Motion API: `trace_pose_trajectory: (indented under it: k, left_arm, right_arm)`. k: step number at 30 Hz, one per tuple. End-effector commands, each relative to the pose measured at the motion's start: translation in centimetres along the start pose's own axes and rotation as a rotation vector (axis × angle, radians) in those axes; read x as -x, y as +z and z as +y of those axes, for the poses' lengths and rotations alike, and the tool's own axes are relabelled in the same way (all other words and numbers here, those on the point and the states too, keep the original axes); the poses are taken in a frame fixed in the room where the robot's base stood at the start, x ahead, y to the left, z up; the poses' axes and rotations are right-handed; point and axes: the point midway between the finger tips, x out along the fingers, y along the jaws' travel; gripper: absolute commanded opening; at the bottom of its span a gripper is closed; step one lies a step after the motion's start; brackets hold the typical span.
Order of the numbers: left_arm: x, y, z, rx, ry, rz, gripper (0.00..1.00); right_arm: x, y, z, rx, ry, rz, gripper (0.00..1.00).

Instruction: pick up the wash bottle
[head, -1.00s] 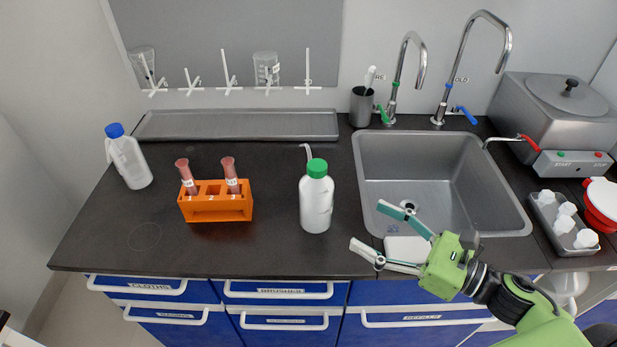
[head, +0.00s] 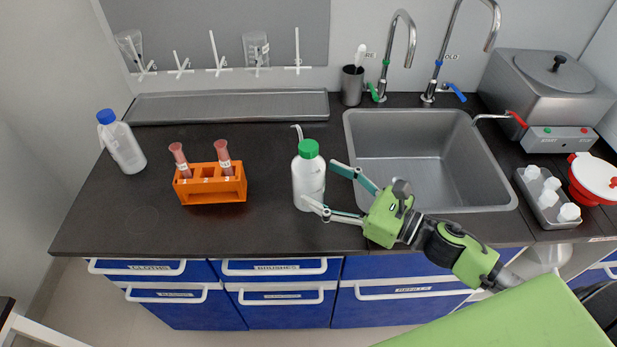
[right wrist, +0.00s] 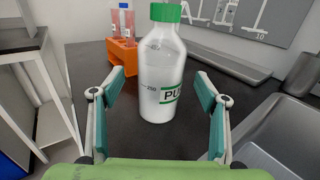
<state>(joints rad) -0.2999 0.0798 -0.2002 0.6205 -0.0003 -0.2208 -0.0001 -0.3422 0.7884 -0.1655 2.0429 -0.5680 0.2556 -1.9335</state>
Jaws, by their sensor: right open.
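The white wash bottle with the green cap and thin bent spout (head: 308,180) stands upright on the dark counter, left of the sink. It also shows in the right wrist view (right wrist: 164,80), with a green-framed label partly readable as "PU". My right gripper (head: 319,187) is open, reaching in from the right. In the head view its fingertips are at the bottle's right side, the lower one overlapping its base. In the right wrist view the bottle stands upright between the two fingers, slightly beyond the tips, with gaps on both sides. My left gripper is not in view.
An orange rack (head: 211,190) with two red-filled tubes stands left of the bottle. A blue-capped bottle (head: 122,148) stands farther left. The sink (head: 430,160) is at right, a grey tray (head: 228,106) behind. Counter around the bottle is mostly clear.

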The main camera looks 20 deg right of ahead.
Motion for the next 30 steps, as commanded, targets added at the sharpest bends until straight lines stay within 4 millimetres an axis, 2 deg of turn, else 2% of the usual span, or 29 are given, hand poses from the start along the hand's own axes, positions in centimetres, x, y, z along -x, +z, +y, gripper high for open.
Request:
trace_pose_trajectory:
  k: [10, 20, 21, 24, 25, 30]
  left_arm:
    - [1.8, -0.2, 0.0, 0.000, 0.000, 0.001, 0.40]
    - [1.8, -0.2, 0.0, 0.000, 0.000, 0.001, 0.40]
    - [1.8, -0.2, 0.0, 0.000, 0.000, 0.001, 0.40]
    - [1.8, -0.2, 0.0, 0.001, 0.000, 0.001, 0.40]
    - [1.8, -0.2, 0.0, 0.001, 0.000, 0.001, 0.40]
    - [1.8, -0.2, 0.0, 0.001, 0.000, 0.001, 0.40]
  right_arm:
    - [-4.0, 0.1, -0.2, 0.001, -0.001, -0.003, 0.68]
    - [-4.6, -0.1, -0.1, 0.000, 0.000, -0.001, 0.68]
    - [-4.6, -0.1, -0.1, 0.000, 0.000, -0.001, 0.65]
    - [-4.5, -0.1, -0.1, 0.000, 0.000, -0.001, 0.39]
    - [-4.5, -0.1, -0.1, 0.000, 0.000, -0.001, 0.35]
    - [-4.6, 0.1, -0.1, 0.001, 0.001, -0.004, 0.35]
